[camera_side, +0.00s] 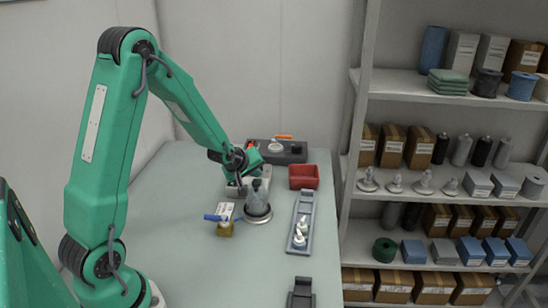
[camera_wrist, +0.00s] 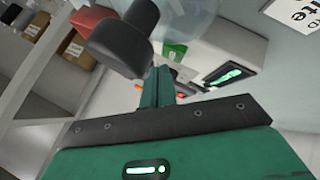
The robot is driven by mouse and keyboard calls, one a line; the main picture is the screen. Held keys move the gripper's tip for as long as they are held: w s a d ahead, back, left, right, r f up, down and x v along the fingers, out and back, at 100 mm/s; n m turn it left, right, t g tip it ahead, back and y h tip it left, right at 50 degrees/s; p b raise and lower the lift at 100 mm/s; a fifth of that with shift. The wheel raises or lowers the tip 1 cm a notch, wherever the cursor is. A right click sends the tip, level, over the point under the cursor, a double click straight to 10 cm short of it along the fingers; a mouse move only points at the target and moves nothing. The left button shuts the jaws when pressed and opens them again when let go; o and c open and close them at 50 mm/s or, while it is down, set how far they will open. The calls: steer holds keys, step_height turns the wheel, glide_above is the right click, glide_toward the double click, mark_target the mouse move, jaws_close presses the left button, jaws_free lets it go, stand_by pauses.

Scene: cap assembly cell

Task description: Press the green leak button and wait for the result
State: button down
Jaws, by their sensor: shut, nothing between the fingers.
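In the wrist view the same box (camera_wrist: 215,55) shows a dark panel with a lit green strip (camera_wrist: 228,76). A green patch with white marks (camera_wrist: 175,50), which looks like the leak button, shows just beyond the tips of my gripper (camera_wrist: 162,72). My gripper is shut and empty, close to the box. I cannot tell whether the tips touch the button. In the side view the button is hidden behind my gripper.
A red bin (camera_side: 304,177), a dark tray (camera_side: 290,156) and a grey rail with white caps (camera_side: 301,222) lie nearby. A blue-handled brass piece (camera_side: 225,228) sits in front.

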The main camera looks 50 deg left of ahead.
steer(key=shift+a+f, duration=0.1)
steer(key=shift+f, duration=0.75)
stand_by(1.2)
steer(key=shift+r, duration=0.15)
steer(key=shift+s+r, duration=0.1)
steer(key=shift+r, duration=0.6)
steer(key=shift+r, duration=0.1)
steer(key=shift+r, duration=2.45)
